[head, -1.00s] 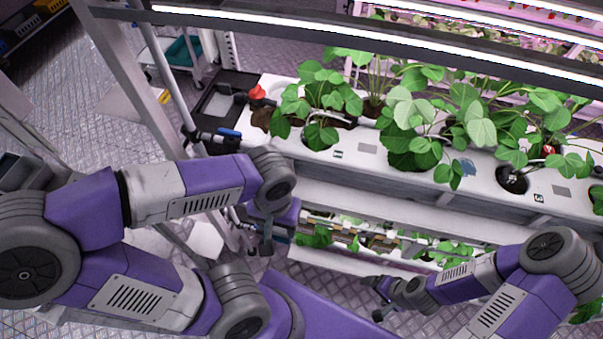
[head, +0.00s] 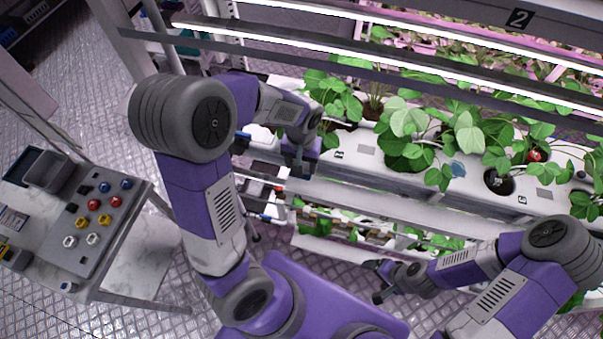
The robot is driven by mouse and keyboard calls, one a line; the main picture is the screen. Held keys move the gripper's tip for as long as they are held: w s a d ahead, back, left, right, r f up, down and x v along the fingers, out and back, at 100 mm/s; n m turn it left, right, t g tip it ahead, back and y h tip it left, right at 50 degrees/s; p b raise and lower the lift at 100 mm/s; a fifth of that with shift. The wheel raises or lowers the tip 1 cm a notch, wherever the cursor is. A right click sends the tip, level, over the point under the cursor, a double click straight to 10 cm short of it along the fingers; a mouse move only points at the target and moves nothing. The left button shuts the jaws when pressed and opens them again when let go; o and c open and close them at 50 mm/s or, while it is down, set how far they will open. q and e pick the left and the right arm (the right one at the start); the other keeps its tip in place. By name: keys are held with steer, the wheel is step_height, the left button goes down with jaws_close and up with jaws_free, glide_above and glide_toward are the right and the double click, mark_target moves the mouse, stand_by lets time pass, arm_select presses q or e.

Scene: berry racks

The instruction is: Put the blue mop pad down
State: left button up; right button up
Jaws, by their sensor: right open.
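I cannot make out a mop pad for certain. My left gripper (head: 299,168) points down in front of the trough's left end. Its fingers are small and dark, and I cannot tell whether they hold anything. My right gripper (head: 375,281) is open and empty, low in front of the rack, with its fingers pointing left.
Leafy plants (head: 405,125) fill the trough under bright light bars (head: 400,72). A lower shelf (head: 330,245) holds more plants. Patterned floor lies open at upper left.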

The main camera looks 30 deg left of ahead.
arm_select(q)
steer(key=shift+f, duration=0.8)
steer(key=shift+f+b, duration=0.65)
steer(key=shift+f, duration=2.05)
steer(key=shift+f, duration=0.1)
steer(key=o, duration=0.6)
steer(key=shift+f, duration=0.15)
steer(key=o, duration=0.5)
steer(key=shift+r, duration=0.6)
step_height(320, 180, up, 11)
steer(key=shift+r+p, duration=0.2)
steer(key=shift+p, duration=0.85)
